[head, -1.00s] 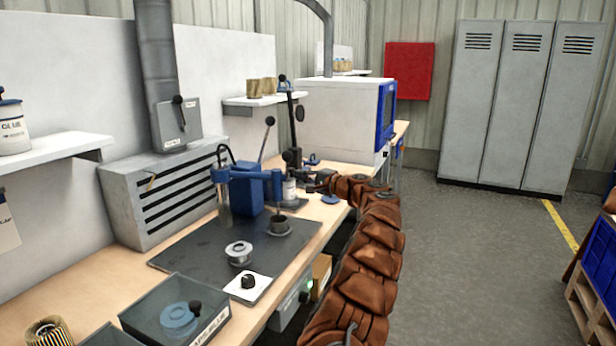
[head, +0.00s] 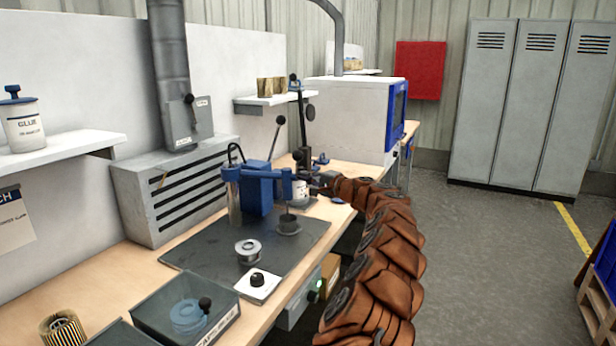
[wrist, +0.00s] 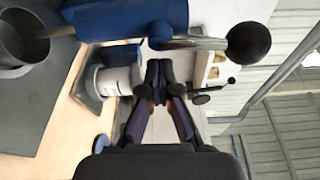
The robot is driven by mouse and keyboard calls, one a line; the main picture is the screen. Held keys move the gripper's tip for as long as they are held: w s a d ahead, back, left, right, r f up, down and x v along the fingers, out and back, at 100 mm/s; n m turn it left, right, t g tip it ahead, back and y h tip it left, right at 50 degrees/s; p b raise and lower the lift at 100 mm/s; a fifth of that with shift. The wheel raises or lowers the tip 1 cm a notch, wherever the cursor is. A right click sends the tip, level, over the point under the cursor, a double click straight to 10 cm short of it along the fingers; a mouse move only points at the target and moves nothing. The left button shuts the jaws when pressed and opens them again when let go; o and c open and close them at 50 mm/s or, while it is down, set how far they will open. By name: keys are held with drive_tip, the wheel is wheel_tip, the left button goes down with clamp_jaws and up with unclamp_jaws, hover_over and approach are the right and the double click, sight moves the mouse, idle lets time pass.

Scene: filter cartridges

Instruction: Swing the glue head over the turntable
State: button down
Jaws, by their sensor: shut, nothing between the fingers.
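The blue glue head (head: 258,176) stands on the bench, with its arm reaching sideways from a blue body and a metal cylinder hanging at its left end. Its arm also crosses the top of the wrist view (wrist: 125,18). A dark cup on a round base (head: 289,226), which looks like the turntable, sits on the dark mat to the right of that cylinder; it shows at the left of the wrist view (wrist: 18,45). My gripper (head: 318,184) is right of the glue head's arm. Its fingers (wrist: 158,72) are together and empty, below the arm in the wrist view; contact is unclear.
A white glue pot (wrist: 112,78) stands close left of my fingers. A black ball-ended lever (wrist: 248,42) is to their right. A metal spool-like part (head: 248,252), a white knob plate (head: 257,286) and a clear bin (head: 188,310) lie along the bench front.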

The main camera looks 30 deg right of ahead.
drive_tip(key=shift+s+a, duration=0.2)
drive_tip(key=shift+a, duration=0.15)
drive_tip(key=shift+s, duration=0.1)
idle(0.5)
